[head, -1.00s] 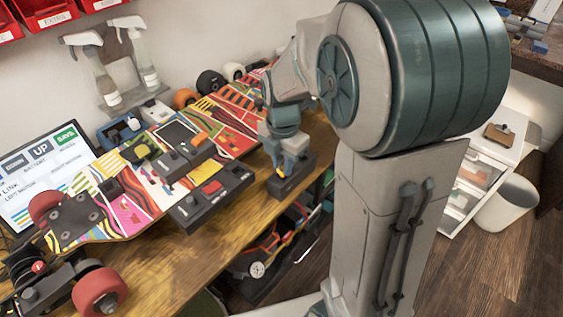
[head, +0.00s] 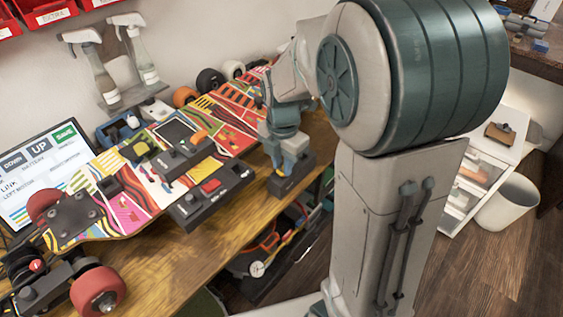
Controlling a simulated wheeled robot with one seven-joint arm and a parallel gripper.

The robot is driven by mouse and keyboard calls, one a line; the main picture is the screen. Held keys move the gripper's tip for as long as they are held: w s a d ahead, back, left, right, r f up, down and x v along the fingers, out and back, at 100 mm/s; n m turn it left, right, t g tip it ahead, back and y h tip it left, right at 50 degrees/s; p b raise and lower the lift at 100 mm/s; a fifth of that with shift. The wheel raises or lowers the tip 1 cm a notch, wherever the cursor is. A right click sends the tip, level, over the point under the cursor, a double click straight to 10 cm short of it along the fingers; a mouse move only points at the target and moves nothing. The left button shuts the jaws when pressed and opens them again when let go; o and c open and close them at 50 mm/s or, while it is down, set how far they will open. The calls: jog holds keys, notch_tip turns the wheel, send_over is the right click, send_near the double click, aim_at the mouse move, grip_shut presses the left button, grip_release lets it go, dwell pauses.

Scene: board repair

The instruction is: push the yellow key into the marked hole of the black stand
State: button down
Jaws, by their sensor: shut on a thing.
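The black stand (head: 281,187) is at the front right edge of the wooden table, below my wrist. My gripper (head: 287,168) points down onto the top of the stand. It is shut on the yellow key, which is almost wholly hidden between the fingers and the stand. The marked hole is hidden too, so I cannot tell how deep the key sits in it or whether it is exactly lined up.
A colourful skateboard deck (head: 125,208) lies across the table (head: 185,262). A black box with a red button (head: 211,193) is left of the stand. Spray bottles (head: 140,62) hang at the wall. A screen (head: 38,180) stands at the left.

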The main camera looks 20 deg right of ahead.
jog(key=c, duration=0.9)
grip_release()
jog(key=shift+w+r, duration=0.1)
jog(key=shift+r, duration=0.1)
jog(key=shift+r+p, duration=1.05)
jog(key=shift+r, duration=0.2)
jog(key=shift+r, duration=0.1)
jog(key=shift+r+p, duration=2.35)
jog(key=shift+r, duration=0.6)
